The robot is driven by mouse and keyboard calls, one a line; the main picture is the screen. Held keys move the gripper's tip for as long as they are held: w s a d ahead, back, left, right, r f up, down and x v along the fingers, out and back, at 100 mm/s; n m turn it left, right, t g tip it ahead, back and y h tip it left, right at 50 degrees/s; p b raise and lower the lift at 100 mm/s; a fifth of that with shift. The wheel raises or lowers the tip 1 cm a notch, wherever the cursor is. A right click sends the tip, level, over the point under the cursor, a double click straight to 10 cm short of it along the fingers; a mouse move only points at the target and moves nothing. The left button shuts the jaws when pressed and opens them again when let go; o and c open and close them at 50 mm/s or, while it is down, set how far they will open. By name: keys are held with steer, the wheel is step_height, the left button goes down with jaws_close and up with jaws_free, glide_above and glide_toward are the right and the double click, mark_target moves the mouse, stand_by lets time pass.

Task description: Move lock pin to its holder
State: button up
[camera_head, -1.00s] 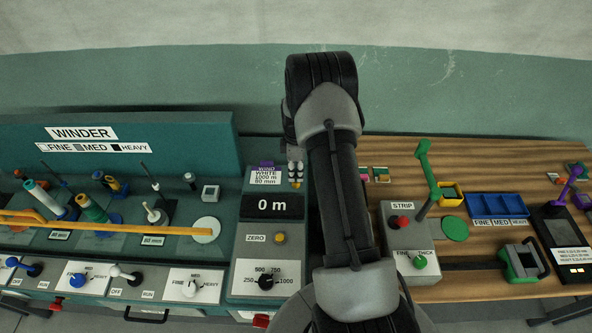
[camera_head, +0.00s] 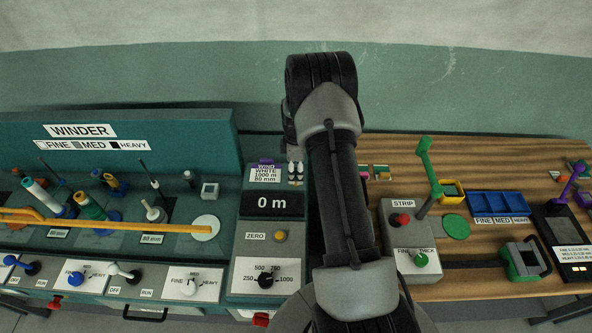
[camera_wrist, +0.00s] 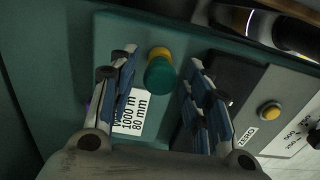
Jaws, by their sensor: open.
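A small round piece with a green end and a yellow part (camera_wrist: 160,68), which may be the lock pin, shows in the wrist view between the two fingers of my gripper (camera_wrist: 157,88). The fingers are open, with space on either side of the piece. In the head view my gripper (camera_head: 295,172) is at the top of the counter panel (camera_head: 245,238), right beside its printed label (camera_head: 265,175). The piece itself is not visible there. I cannot tell which part is the pin's holder.
The winder bench (camera_head: 120,140) with spools, posts and an orange-yellow bar (camera_head: 130,228) lies to the left. The wooden table (camera_head: 400,160) to the right carries a strip box (camera_head: 392,225), a green lever (camera_head: 427,165) and blue bins (camera_head: 497,204). My arm hides the middle.

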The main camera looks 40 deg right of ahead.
mark_target(296, 170)
steer(key=shift+r, duration=0.15)
step_height(296, 170, up, 12)
stand_by(0.6)
stand_by(0.4)
